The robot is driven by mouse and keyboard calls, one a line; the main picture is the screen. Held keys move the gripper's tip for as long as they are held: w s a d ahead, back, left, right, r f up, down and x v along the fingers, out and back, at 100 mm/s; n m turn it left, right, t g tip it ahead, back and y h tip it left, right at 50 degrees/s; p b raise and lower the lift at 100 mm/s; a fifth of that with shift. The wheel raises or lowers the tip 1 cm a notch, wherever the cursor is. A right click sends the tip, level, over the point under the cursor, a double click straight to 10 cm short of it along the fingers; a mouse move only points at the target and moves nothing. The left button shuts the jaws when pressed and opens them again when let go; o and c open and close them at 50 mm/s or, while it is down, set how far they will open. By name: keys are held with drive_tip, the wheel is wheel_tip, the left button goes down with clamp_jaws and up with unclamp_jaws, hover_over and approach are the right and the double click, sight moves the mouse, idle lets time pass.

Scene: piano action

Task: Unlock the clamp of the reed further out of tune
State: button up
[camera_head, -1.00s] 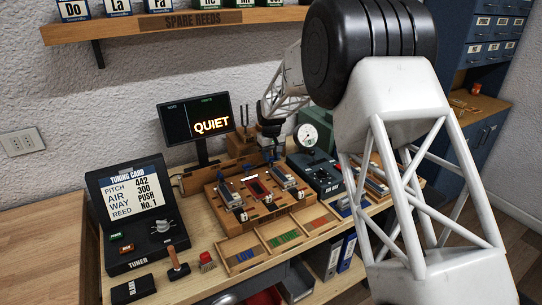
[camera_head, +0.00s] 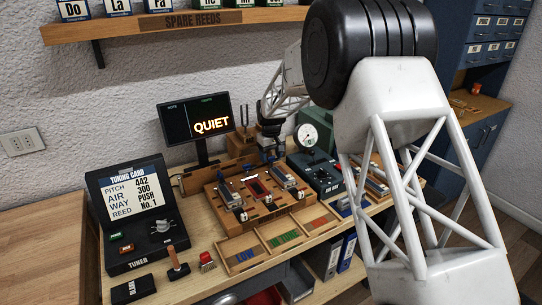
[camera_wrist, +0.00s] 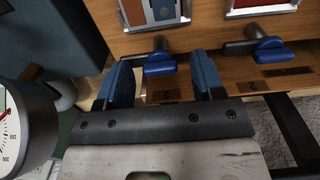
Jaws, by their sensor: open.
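My gripper (camera_wrist: 164,72) is open, its blue fingers pointing at the edge of the wooden reed block (camera_wrist: 205,42). A blue clamp lever (camera_wrist: 160,63) on a grey pivot lies between the fingers, with a visible gap on each side. A second blue lever (camera_wrist: 270,50) sits to the right, outside the fingers. In the head view my gripper (camera_head: 270,153) is small, at the back edge of the reed block (camera_head: 236,216). Finger contact cannot be told there.
The monitor (camera_head: 195,118) reads QUIET. The tuning card (camera_head: 130,190) reads pitch 442, air 300, way push, reed No. 1. A gauge (camera_wrist: 12,130) stands close left of my gripper.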

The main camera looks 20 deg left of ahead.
drive_tip(key=shift+r, duration=3.9)
drive_tip(key=shift+d+r, duration=0.15)
drive_tip(key=shift+d, duration=0.05)
drive_tip(key=s+d+r+m, duration=0.2)
drive_tip(key=s+d+r, duration=0.3)
drive_tip(key=s+d, duration=0.4)
drive_tip(key=s+d+r+m+t, duration=0.1)
drive_tip(key=s+d+r, duration=0.45)
drive_tip(key=d, duration=0.55)
drive_tip(key=s+d+r+m, duration=0.2)
drive_tip(key=s+d+r, duration=0.3)
drive_tip(key=s+d, duration=0.35)
drive_tip(key=s+d+f+m, duration=0.1)
drive_tip(key=s+d, duration=0.4)
drive_tip(key=s, duration=0.5)
drive_tip(key=s+d+f+m+t, duration=0.1)
drive_tip(key=s+d, duration=0.4)
drive_tip(key=s, duration=0.6)
drive_tip(key=s+d+f+m, duration=0.2)
drive_tip(key=s+d, duration=0.3)
drive_tip(key=s, duration=0.5)
drive_tip(key=shift+s+d+f+t, duration=0.2)
drive_tip(key=shift+d+f+t, duration=0.15)
drive_tip(key=shift+f, duration=0.2)
